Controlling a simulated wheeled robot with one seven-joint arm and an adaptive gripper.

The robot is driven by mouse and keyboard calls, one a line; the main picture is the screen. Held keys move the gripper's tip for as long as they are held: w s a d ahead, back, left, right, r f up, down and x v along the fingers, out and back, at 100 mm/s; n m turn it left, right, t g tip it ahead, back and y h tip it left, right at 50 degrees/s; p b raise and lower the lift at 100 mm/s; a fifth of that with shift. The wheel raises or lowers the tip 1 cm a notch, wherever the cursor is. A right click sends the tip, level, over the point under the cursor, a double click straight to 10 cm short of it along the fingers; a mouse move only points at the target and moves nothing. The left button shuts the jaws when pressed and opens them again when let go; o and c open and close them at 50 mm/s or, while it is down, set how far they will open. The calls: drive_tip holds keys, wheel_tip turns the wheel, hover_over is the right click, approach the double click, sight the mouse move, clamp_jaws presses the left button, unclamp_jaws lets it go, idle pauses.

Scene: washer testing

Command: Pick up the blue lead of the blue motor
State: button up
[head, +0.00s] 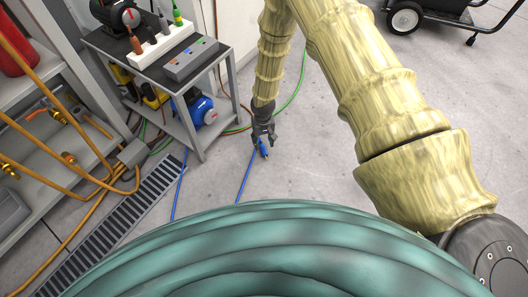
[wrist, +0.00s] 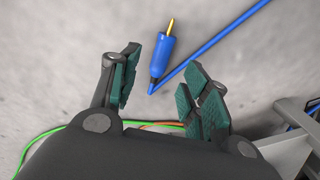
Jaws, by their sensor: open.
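The blue lead ends in a blue plug with a gold tip (wrist: 162,55), seen in the wrist view just beyond and between my fingertips. Its blue cable (wrist: 215,45) runs off to the upper right. In the head view the plug (head: 264,149) is at my fingertips, and the cable (head: 245,177) runs down the picture. My gripper (head: 262,138) is open above the grey floor. In the wrist view, my gripper (wrist: 160,75) has its green-padded fingers apart, one on each side of the plug's near end, with no grip visible. The blue motor (head: 201,110) sits on the cart's lower shelf.
The grey cart (head: 152,83) stands left of my gripper, with a power strip and other parts on top. Green and orange leads (wrist: 160,123) lie near it. A floor grate (head: 125,220) and shelving with orange hoses are further left.

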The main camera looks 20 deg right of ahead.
sight(264, 149)
drive_tip(key=shift+s+f+b, duration=0.15)
drive_tip(key=shift+f+b, duration=0.8)
drive_tip(key=shift+f, duration=0.35)
drive_tip(key=shift+s+f+b, duration=0.15)
drive_tip(key=shift+f+b, duration=0.75)
drive_tip(key=shift+f, duration=0.4)
clamp_jaws()
